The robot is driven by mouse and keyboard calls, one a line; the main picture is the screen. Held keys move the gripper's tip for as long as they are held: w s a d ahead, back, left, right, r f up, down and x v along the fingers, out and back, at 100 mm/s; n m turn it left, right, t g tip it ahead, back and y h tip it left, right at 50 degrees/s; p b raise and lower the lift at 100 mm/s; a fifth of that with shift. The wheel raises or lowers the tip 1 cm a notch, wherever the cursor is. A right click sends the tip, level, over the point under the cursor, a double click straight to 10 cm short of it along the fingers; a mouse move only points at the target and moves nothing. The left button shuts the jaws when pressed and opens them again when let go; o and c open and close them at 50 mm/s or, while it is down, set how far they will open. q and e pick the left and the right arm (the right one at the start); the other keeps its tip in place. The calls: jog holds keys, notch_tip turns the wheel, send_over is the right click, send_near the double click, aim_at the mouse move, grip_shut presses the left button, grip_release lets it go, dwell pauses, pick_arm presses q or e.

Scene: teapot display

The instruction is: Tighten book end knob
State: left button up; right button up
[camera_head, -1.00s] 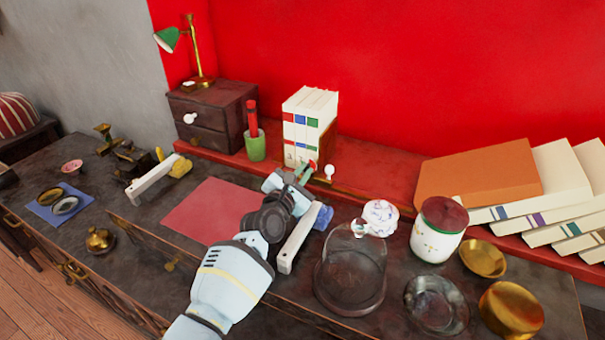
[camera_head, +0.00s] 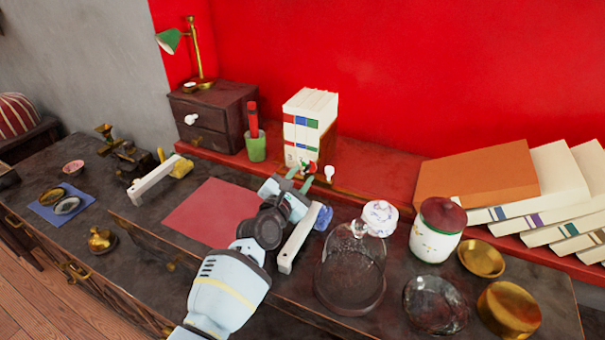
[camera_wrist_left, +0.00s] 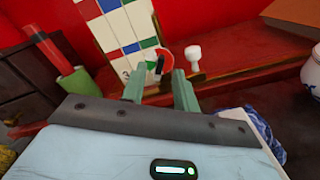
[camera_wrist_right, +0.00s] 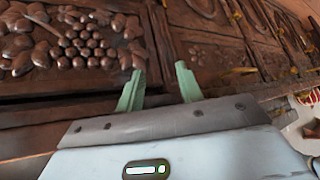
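The book end (camera_head: 327,147) stands against a block of white books (camera_head: 309,115) with coloured spine squares, on the red shelf. A small red round knob (camera_wrist_left: 166,58) with a dark mark sits low at the books' front in the left wrist view; it is small in the head view (camera_head: 311,168). A white knob (camera_wrist_left: 194,54) stands just right of it. My left gripper (camera_wrist_left: 158,76) is open and empty, its green fingers pointing at the red knob from just in front. My right gripper (camera_wrist_right: 160,72) is open and empty, before carved dark wood.
A white-handled brush (camera_head: 297,240) lies right beside my left wrist. A glass dome (camera_head: 352,262), a lidded jar (camera_head: 437,230) and brass dishes (camera_head: 482,258) stand to the right. A red mat (camera_head: 212,212) lies clear to the left.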

pick_arm(q)
jog(key=shift+p+v, duration=0.55)
jog(key=shift+v, duration=2.5)
jog(key=shift+r, duration=0.1)
